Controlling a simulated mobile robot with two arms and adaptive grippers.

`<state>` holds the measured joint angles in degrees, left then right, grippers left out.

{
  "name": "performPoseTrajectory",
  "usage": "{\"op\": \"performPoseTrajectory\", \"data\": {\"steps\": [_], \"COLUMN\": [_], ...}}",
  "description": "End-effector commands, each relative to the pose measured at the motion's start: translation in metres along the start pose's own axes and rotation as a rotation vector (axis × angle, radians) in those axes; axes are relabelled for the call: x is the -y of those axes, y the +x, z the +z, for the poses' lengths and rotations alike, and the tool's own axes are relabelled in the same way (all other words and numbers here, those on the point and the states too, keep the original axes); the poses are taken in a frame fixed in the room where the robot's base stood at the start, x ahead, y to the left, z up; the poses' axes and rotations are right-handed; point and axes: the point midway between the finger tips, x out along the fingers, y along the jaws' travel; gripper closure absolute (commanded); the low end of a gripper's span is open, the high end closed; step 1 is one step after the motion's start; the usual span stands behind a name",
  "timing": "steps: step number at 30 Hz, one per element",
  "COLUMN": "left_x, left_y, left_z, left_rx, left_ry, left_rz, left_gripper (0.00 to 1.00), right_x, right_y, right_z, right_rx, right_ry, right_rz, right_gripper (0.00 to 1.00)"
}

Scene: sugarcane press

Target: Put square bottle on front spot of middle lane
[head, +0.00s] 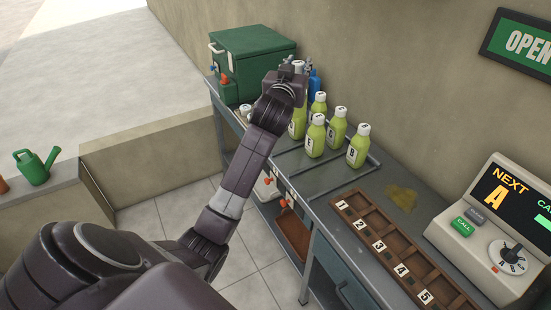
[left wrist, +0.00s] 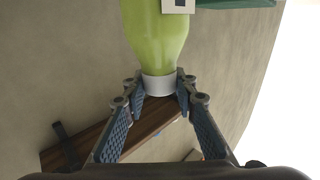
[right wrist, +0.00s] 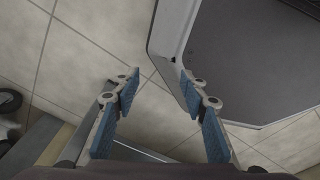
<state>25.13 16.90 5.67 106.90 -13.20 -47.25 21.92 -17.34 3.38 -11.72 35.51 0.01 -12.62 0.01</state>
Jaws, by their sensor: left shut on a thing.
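My left gripper (head: 288,82) is over the far part of the counter, beside the green bottles. In the left wrist view my left gripper (left wrist: 160,88) is shut on the white-capped neck of a yellow-green bottle (left wrist: 156,38); a white label shows partly at the top edge. In the head view my gripper hides much of it, so its base contact cannot be told. Several similar bottles stand in the railed lanes (head: 318,178), including one marked B (head: 357,150) and another at the near left (head: 316,138). My right gripper (right wrist: 157,90) is open and empty above the tiled floor.
A green box (head: 253,50) with taps stands at the counter's far end. A brown tray (head: 383,232) with numbered slots and a console (head: 495,225) reading NEXT A are on the near right. The near ends of the lanes look clear. The wall borders the counter.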

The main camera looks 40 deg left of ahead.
Motion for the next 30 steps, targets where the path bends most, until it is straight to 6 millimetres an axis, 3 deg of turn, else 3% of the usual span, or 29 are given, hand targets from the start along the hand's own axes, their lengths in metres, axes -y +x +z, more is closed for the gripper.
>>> {"op": "performPoseTrajectory", "data": {"steps": [5,15,21,30], "left_x": [-0.001,-0.001,-0.001,-0.001], "left_y": [-0.001,-0.001,-0.001,-0.001], "left_z": [0.01,0.098,0.141,0.173], "left_rx": [0.0,0.003,0.0,0.0], "left_ry": [0.001,0.0,-0.001,0.001], "left_rz": [0.002,0.001,0.001,0.001], "left_gripper": [1.0,1.0,1.0,1.0], "right_x": [-0.004,-0.033,-0.026,-0.01], "right_y": [0.001,0.001,0.004,0.008], "right_z": [0.001,0.004,0.003,0.0], "right_rx": [0.001,0.004,0.002,-0.001], "right_ry": [-0.003,-0.004,-0.003,-0.003], "right_rz": [0.004,0.037,0.029,0.011], "right_gripper": [0.6,0.6,0.6,0.6]}}
